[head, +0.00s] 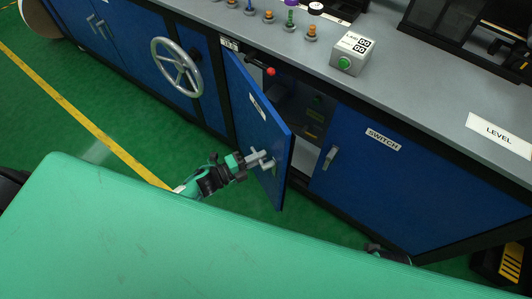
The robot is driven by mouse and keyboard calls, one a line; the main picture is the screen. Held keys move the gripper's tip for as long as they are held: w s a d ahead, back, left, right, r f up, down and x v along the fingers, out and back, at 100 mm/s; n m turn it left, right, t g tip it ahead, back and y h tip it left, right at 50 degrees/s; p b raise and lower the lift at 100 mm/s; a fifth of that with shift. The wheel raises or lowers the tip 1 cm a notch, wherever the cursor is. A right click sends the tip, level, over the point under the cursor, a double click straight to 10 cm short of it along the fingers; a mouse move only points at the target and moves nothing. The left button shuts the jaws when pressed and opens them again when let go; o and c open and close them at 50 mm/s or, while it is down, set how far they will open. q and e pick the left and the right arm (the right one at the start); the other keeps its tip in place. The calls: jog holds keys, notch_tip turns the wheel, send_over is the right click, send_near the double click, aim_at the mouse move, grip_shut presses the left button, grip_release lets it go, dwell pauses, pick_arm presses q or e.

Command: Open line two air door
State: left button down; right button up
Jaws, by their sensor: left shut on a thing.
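The blue air door (262,128) with a small white label is swung partly open from the cabinet front, and the dark cabinet inside shows behind it. My left gripper (257,160) is at the door's free side, shut on the grey door handle (268,162). Something dark at the lower right edge of my green body (386,253) may be part of my right arm; the right gripper's jaws do not show.
A blue door labelled SWITCH (383,140) is shut to the right. A handwheel (177,68) stands out on the left. A red-knobbed lever (270,71) sits above the opening. The counter (400,88) carries several buttons and a box with a green button (345,63). Green floor lies left.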

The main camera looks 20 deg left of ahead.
pick_arm(q)
jog(key=shift+s, duration=0.1)
jog(key=c, duration=1.4)
grip_release()
jog(key=v, duration=1.3)
jog(key=shift+s+a, duration=0.3)
